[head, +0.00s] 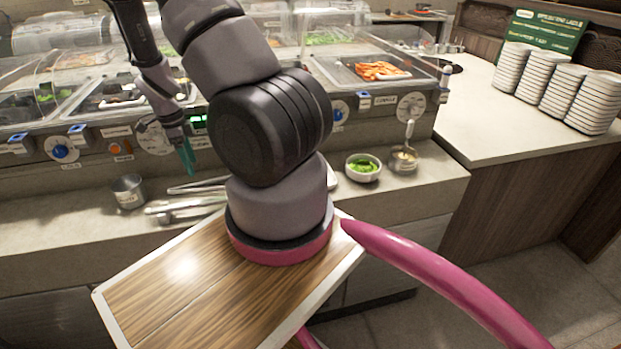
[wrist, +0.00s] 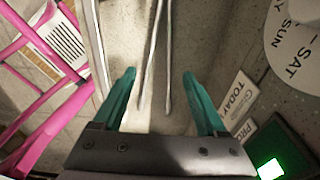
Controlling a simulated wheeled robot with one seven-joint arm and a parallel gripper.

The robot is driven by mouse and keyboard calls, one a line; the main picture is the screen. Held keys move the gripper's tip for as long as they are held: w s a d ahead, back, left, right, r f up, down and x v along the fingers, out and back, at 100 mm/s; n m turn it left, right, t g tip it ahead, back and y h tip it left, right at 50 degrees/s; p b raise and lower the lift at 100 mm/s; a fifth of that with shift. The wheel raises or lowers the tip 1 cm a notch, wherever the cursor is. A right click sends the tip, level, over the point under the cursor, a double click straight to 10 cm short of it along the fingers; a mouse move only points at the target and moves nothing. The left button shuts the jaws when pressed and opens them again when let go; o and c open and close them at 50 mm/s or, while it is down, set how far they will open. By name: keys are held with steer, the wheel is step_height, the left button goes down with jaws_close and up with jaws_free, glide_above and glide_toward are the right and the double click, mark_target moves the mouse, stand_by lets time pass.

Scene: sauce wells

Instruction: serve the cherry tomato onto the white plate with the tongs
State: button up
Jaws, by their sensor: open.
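My gripper (head: 187,158) is open and above the counter, left of my arm's large joints in the head view. In the wrist view its two teal fingers (wrist: 158,75) stand apart. Two thin metal rods, apparently the tongs (wrist: 147,70), run between the fingers in that view, with no visible grip on them. In the head view long silver utensils, likely including the tongs (head: 178,208), lie on the counter below the gripper, partly hidden by my arm. I cannot make out a cherry tomato. White plates (head: 547,78) stand in stacks at the right; no single serving plate shows clearly.
A small steel cup (head: 128,191) stands left of the utensils. A white bowl of green food (head: 363,167) and a steel pot with a ladle (head: 403,160) stand right of my arm. Covered food wells line the back. The right counter (head: 478,120) has free room.

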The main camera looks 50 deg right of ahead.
mark_target(200, 183)
steer(key=shift+s+d+f, duration=0.15)
steer(key=shift+d+f, duration=0.05)
steer(key=shift+f, duration=1.9)
steer(key=shift+s+d+f, duration=0.1)
steer(key=shift+d+f, duration=0.05)
steer(key=shift+f, duration=1.95)
steer(key=shift+c, duration=0.3)
steer(key=c, duration=0.6)
steer(key=shift+c, duration=0.2)
steer(key=shift+r, duration=0.1)
step_height(200, 183, up, 12)
steer(key=shift+s, duration=0.1)
